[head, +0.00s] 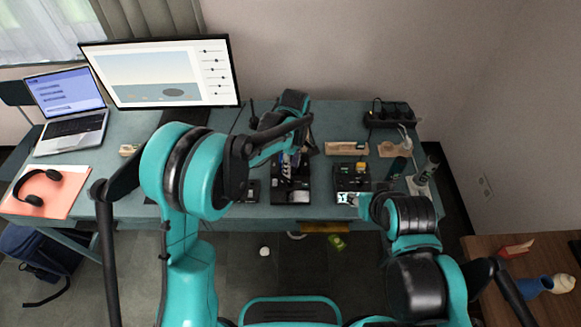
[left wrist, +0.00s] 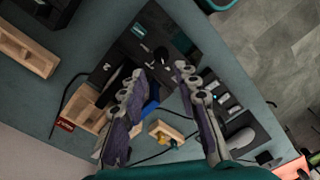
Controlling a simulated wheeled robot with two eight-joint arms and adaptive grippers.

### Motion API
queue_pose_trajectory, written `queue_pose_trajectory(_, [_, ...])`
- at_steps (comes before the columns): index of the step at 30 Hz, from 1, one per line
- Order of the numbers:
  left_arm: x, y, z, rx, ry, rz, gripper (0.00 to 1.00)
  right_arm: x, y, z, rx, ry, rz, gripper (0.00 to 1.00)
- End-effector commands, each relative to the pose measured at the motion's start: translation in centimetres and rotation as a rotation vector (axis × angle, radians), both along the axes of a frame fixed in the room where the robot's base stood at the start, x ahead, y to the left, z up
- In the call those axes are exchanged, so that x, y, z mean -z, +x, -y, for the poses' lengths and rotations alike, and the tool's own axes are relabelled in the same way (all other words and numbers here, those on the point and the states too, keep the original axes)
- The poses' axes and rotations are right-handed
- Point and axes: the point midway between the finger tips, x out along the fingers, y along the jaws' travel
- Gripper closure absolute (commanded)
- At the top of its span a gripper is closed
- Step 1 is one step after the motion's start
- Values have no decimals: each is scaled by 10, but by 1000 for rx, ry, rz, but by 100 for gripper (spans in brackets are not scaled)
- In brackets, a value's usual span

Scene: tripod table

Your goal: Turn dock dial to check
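A black dock (head: 280,196) stands at the middle of the table's front part. In the left wrist view, a dark round knob (left wrist: 161,56), which looks like the dial, sits on the dock's panel (left wrist: 140,42). My left gripper (head: 293,160) is over the dock and hides part of it. In the left wrist view, the fingers of my left gripper (left wrist: 160,76) are spread apart, with the knob beyond the tips and nothing held. My right gripper (head: 362,202) is by the front of another black device (head: 352,182); its fingers are not clear. The dial's setting is too small to read.
A small black device (head: 250,190) is left of the dock. Wooden trays (head: 346,148) and a power strip (head: 390,114) lie to the right and back. A monitor (head: 160,76), laptop (head: 68,104) and headphones (head: 38,187) occupy the left.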

Motion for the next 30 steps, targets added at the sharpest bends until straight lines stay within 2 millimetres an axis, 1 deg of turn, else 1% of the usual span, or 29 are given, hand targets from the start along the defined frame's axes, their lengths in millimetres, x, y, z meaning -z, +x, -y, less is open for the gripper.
queue_pose_trajectory(6, [37, -1, -1, 0, -1, 1, 69, 14, 0, 0, 0, 0, 0, 60])
queue_pose_trajectory(12, [65, -2, -2, 1, -1, 2, 69, 22, 0, 0, 0, 0, 0, 60])
queue_pose_trajectory(16, [72, -3, -2, 1, -1, 2, 69, 24, 0, 0, 0, 0, 0, 60])
queue_pose_trajectory(24, [73, -3, -3, 2, 0, 2, 69, 24, 0, 0, 0, 0, 0, 60])
queue_pose_trajectory(25, [73, -3, -3, 2, 0, 2, 74, 24, 0, 0, 0, 0, 0, 60])
queue_pose_trajectory(26, [73, -3, -3, 2, 0, 2, 82, 24, 0, 0, 0, 0, 0, 60])
queue_pose_trajectory(27, [73, -3, -3, 2, -1, 2, 93, 24, 0, 0, 0, 0, 0, 60])
queue_pose_trajectory(28, [73, -3, -3, 2, -1, 2, 100, 24, 0, 0, 0, 0, 0, 60])
queue_pose_trajectory(30, [73, -3, -3, 2, 0, 2, 100, 24, 0, 0, 0, 0, 0, 60])
